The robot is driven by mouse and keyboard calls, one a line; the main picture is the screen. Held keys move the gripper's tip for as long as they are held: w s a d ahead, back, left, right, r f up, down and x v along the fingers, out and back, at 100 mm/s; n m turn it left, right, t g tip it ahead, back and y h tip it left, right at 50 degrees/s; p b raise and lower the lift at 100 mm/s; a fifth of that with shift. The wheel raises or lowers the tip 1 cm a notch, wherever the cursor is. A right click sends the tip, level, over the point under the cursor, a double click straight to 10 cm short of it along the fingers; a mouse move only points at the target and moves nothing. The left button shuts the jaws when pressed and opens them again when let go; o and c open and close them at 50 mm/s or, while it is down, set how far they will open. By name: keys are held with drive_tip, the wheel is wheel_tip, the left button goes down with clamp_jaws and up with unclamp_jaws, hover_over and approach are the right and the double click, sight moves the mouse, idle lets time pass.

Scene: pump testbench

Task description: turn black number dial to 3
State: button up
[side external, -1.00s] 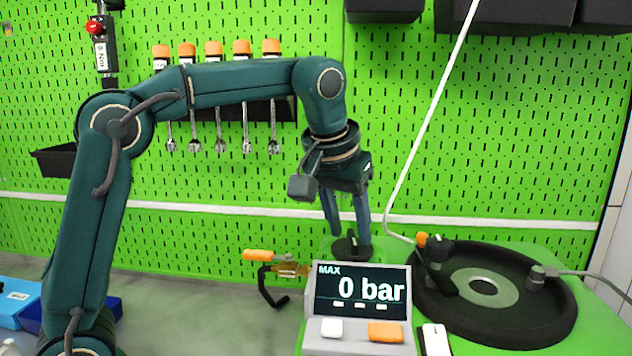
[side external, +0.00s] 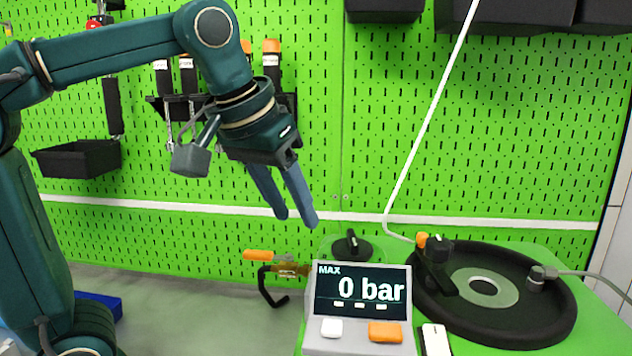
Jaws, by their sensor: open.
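The black number dial (side external: 352,246) sits on a round base behind the display box, in the middle of the side external view. Its raised grip stands up, and its numbers are too small to read. My gripper (side external: 298,220) is open and empty. It hangs tilted in the air, up and to the left of the dial and apart from it.
A grey display box (side external: 361,305) reads "MAX 0 bar" and has a white and an orange button. A black round pump fixture (side external: 492,292) stands to the right. An orange-handled valve (side external: 262,256) is left of the display. A green pegboard (side external: 520,130) stands behind.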

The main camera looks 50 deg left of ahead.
drive_tip(key=s+d+f+m+h, duration=0.1)
drive_tip(key=s+f+m, duration=0.3)
drive_tip(key=s+f, duration=0.5)
drive_tip(key=shift+s+d+f+m, duration=0.15)
drive_tip(key=shift+s+f+m, duration=0.15)
drive_tip(key=shift+f, duration=1.3)
